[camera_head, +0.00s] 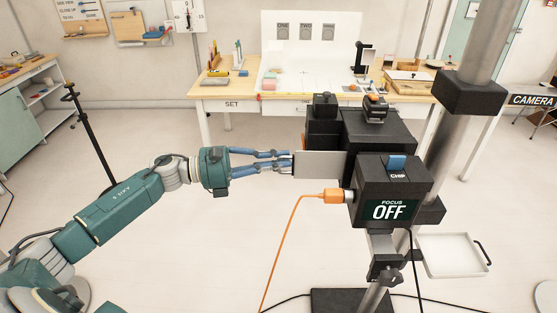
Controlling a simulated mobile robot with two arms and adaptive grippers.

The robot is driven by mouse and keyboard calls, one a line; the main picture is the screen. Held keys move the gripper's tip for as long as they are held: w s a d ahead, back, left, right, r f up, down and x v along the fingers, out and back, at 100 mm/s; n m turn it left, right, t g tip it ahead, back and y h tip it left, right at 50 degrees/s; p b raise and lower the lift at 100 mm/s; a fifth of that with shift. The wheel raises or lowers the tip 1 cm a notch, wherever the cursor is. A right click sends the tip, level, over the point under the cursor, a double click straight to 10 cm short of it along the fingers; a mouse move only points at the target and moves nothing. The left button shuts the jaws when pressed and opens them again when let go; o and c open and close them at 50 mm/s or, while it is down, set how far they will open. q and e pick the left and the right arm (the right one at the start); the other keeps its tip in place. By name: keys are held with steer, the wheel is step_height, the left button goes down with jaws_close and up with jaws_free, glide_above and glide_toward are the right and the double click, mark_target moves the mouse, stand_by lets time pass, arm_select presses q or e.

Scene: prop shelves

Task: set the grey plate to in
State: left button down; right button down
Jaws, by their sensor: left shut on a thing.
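The grey plate (321,165) is a flat light-grey rectangle at the left side of the black camera unit (380,130). Its right end meets or passes behind the black housing, so I cannot tell how far it goes into a slot. My left gripper (290,162) comes in from the left and is shut on the plate's left end. The front box of the unit carries a sign (388,210) reading FOCUS OFF and a blue piece (397,162) above the label CHIP. My right gripper is not in view.
An orange plug (334,196) with its cable enters the front box from the left, below the plate. A grey column (460,140) stands right of the unit, and a white tray (452,256) is low at right. The SET table (230,104) is behind. Open floor lies left.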

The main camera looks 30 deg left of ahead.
mark_target(318, 162)
arm_select(q)
steer(key=b+x, duration=0.1)
steer(key=x, duration=0.1)
steer(key=b+x, duration=0.1)
steer(key=shift+s+d+f+b, duration=0.15)
steer(key=shift+d+b, duration=0.2)
steer(key=shift+d, duration=0.15)
steer(key=x, duration=0.2)
steer(key=b+x, duration=0.1)
steer(key=x, duration=0.1)
steer(key=s+x, duration=0.1)
steer(key=x, duration=0.2)
steer(key=shift+d+r, duration=0.25)
steer(key=shift+d, duration=0.15)
steer(key=c, duration=1.8)
jaws_free()
steer(key=shift+a, duration=0.1)
steer(key=v, duration=1.2)
